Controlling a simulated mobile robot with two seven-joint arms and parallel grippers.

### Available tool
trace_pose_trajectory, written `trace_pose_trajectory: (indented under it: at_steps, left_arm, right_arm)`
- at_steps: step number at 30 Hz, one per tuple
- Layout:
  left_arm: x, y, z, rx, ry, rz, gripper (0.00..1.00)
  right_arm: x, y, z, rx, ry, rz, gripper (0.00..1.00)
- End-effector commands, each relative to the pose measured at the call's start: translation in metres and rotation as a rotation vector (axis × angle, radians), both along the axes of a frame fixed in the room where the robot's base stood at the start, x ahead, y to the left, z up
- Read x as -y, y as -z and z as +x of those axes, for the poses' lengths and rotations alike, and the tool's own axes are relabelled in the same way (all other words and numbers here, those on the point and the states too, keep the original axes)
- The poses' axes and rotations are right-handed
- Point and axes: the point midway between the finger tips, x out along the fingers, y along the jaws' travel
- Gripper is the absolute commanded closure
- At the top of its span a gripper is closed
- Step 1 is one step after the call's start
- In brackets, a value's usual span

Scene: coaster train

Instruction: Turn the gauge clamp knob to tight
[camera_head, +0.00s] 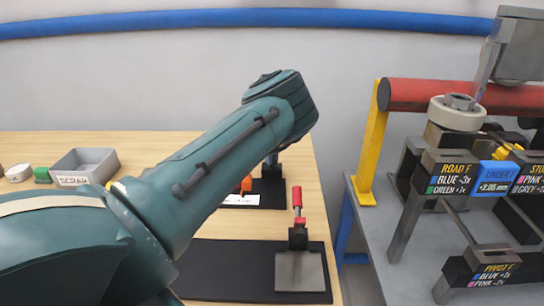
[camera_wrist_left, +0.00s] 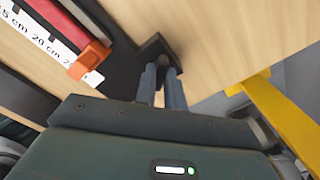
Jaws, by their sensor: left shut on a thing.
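The length gauge shows in the left wrist view as a white centimetre scale (camera_wrist_left: 45,38) with an orange block (camera_wrist_left: 90,60) beside it. A dark round clamp knob (camera_wrist_left: 163,60) stands near the end of its black base (camera_wrist_left: 152,47). My left gripper (camera_wrist_left: 164,74) is at this knob, its two grey fingers shut on it from either side. How far the knob is turned cannot be told. In the head view my left forearm covers much of the gauge; its orange block (camera_head: 246,184) and black base (camera_head: 272,194) show past the arm. My right gripper is not in view.
A red-handled clamp (camera_head: 297,199) and a metal plate (camera_head: 299,272) are on a dark mat (camera_head: 235,262) in front. A grey scrap tray (camera_head: 84,163) is at left. A grey bench (camera_head: 372,228) with a red tube (camera_head: 425,95) and labelled blocks stands at right, across a gap.

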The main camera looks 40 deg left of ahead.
Motion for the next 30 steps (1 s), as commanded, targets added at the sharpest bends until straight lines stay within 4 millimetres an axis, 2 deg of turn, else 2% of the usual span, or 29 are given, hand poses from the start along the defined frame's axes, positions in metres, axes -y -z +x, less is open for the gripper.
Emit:
trace_pose_trajectory:
  at_steps: [30]
  left_arm:
    - [0.0, 0.0, 0.001, 0.001, 0.968, 0.004, 1.0]
  right_arm:
    - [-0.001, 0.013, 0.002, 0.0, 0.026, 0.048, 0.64]
